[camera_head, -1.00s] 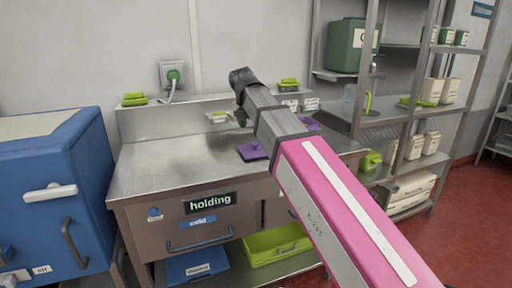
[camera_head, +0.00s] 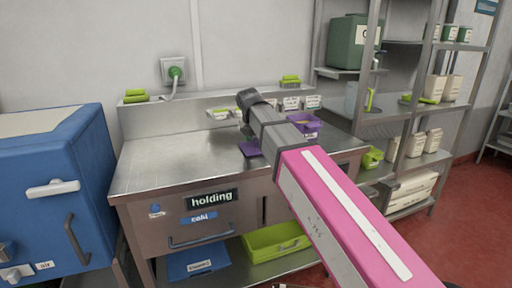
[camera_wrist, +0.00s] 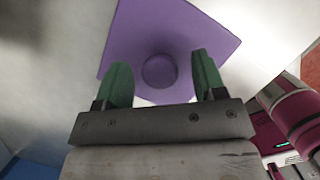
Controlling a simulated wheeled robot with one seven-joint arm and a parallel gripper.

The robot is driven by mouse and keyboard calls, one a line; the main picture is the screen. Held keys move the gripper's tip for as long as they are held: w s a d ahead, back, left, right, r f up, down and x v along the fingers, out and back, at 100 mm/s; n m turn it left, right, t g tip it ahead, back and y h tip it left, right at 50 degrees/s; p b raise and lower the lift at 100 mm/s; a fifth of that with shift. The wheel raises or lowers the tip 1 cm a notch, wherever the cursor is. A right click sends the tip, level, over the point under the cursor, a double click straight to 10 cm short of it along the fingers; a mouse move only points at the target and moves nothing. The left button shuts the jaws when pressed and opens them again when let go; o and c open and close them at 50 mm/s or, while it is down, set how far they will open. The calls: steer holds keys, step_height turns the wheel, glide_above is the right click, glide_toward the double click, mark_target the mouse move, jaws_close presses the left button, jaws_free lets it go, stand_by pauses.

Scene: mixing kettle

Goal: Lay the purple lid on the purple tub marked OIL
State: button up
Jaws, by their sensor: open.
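The purple lid (camera_head: 250,149) lies flat on the steel counter. In the wrist view the lid (camera_wrist: 165,25) is a flat purple plate with a round knob (camera_wrist: 160,71). My gripper (camera_wrist: 161,74) is open above the lid, with its green fingers on either side of the knob in the picture. I cannot tell whether the fingertips are level with the knob. In the head view the arm partly hides the lid and gripper. The purple tub (camera_head: 306,122) stands at the counter's back right, with something pale inside; its mark is not readable.
The steel counter (camera_head: 160,170) is bare to the left of the lid. Small white-labelled containers (camera_head: 291,103) sit along its back ledge. A blue cabinet (camera_head: 50,190) stands at left, and a metal shelf rack (camera_head: 402,130) with boxes stands at right.

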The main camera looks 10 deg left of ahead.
mark_target(256, 139)
steer(key=c, duration=1)
steer(key=shift+r, duration=0.1)
steer(key=shift+r, duration=2.45)
